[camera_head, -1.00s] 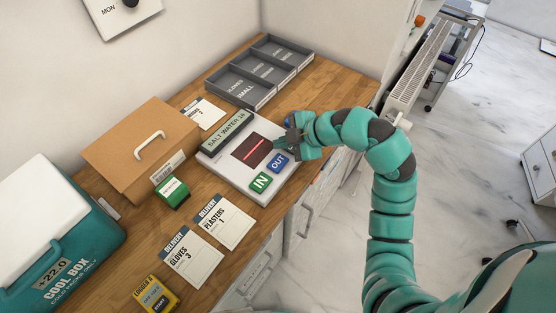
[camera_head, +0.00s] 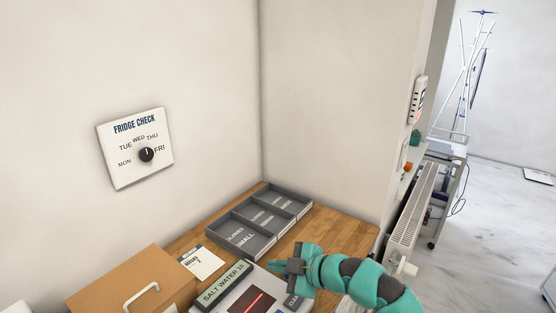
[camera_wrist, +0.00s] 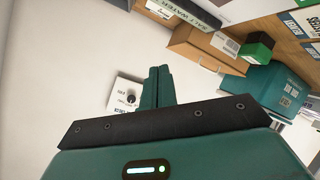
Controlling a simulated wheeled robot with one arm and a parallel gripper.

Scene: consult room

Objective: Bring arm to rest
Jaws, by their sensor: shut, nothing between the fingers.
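My gripper (camera_head: 276,267) is at the bottom middle of the head view, above the far part of the wooden counter. It is empty, near the grey scanner device (camera_head: 243,300) labelled "SALT WATER 16". My teal arm reaches in from the lower right. In the wrist view my gripper's fingers (camera_wrist: 157,84) are together with nothing between them. Behind them the wall dial (camera_wrist: 127,96) and the cardboard box (camera_wrist: 205,48) show.
A grey divided tray (camera_head: 262,226) stands at the counter's back corner. A cardboard box with a white handle (camera_head: 130,285) is at lower left. A "FRIDGE CHECK" dial (camera_head: 136,148) hangs on the wall. A white radiator (camera_head: 412,215) stands right of the counter.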

